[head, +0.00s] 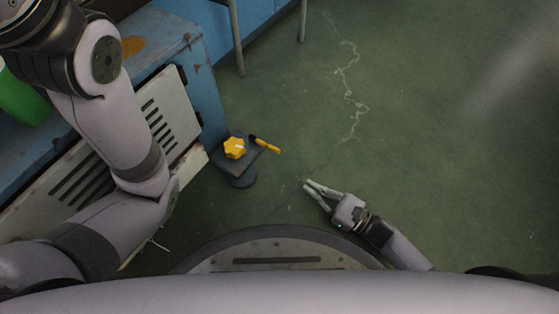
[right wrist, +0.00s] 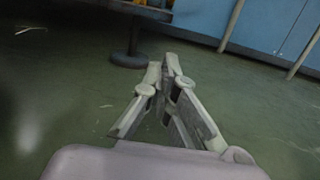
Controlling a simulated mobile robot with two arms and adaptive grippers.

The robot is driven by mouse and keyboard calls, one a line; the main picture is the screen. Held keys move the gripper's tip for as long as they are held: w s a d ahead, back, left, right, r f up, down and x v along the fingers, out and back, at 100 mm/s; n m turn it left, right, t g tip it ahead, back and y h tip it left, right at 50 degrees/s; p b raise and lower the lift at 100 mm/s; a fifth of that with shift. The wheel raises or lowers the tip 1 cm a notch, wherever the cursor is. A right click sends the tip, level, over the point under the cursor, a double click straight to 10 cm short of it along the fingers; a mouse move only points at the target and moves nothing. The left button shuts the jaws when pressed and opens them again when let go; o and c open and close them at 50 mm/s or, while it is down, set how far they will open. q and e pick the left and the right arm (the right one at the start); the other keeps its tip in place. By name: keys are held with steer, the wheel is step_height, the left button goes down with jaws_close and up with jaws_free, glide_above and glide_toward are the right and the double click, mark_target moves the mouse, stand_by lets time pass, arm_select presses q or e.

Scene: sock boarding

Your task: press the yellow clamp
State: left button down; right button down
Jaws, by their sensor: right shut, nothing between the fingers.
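A small dark stand (head: 241,166) on a round foot carries a yellow star-shaped knob (head: 234,148). A lever with a black end and a yellow handle (head: 268,146) sticks out to the right from the same stand. I cannot tell which of these yellow parts is the clamp. My right gripper (head: 308,187) is shut and empty, to the right of and below the stand, apart from it. In the right wrist view its fingertips (right wrist: 168,62) meet, with the stand's foot (right wrist: 128,58) beyond them to the left. My left gripper is out of view.
A worn blue bench (head: 200,70) with a pale slotted panel (head: 170,112) stands at the left, behind my left arm. A green object (head: 24,98) sits at the far left. The cracked green floor (head: 420,130) is clear on the right.

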mark_target(264, 145)
steer(key=b+x, duration=0.5)
steer(key=x, duration=0.5)
steer(key=shift+w+a+f, duration=0.15)
steer(key=shift+w, duration=0.05)
step_height(264, 145, up, 3)
steer(key=shift+f, duration=0.2)
steer(key=shift+a+r, duration=0.1)
steer(key=shift+r, duration=0.75)
